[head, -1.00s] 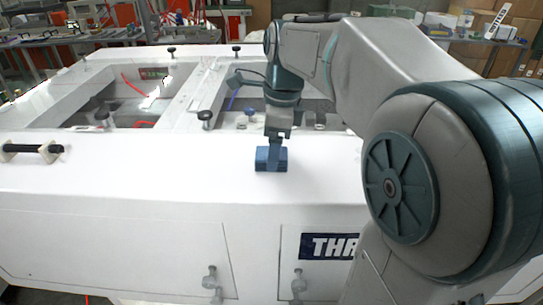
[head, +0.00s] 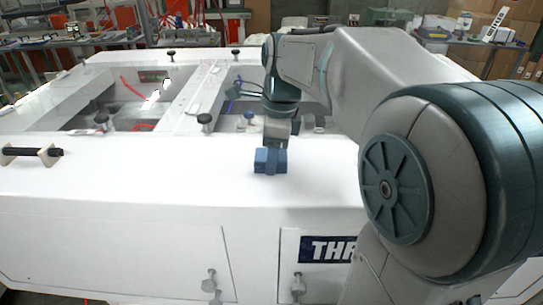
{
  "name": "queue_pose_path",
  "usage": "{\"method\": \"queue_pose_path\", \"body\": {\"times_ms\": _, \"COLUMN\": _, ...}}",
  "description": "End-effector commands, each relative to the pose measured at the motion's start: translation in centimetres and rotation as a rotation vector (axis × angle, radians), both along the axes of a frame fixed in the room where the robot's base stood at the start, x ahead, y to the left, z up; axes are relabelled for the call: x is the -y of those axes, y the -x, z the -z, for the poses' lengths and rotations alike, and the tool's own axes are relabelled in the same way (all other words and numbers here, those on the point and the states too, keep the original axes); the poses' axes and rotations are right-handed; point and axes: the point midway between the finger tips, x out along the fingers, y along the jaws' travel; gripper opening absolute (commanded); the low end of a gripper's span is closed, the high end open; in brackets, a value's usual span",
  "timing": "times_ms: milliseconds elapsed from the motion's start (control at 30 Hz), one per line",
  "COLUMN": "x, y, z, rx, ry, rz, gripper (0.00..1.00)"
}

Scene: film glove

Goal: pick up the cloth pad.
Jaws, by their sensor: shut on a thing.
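The cloth pad (head: 262,161) is a small blue block-like pad near the front of the white machine top. My gripper (head: 273,153) points down over it from above and is shut on it. The fingers hide part of the pad's middle. A faint shadow lies below the pad; I cannot tell from this view whether it touches the white surface or hangs just above it.
The white machine top (head: 130,185) is clear around the pad. Behind it are open recesses and black knobs (head: 205,120). A black handle (head: 30,152) sits at the left. A shelf with objects stands at the back right.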

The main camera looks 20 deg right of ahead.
Motion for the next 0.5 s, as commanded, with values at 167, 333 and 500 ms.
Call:
{"method": "queue_pose_path", "body": {"times_ms": 167, "x": 0.0, "y": 0.0, "z": -1.9, "rx": 0.004, "ry": 0.000, "rz": -0.001, "gripper": 0.27}}
{"method": "queue_pose_path", "body": {"times_ms": 333, "x": 0.2, "y": -1.6, "z": -4.5, "rx": 0.001, "ry": 0.001, "rz": 0.002, "gripper": 0.27}}
{"method": "queue_pose_path", "body": {"times_ms": 500, "x": 0.5, "y": -5.1, "z": -6.6, "rx": 0.000, "ry": 0.002, "rz": 0.002, "gripper": 0.27}}
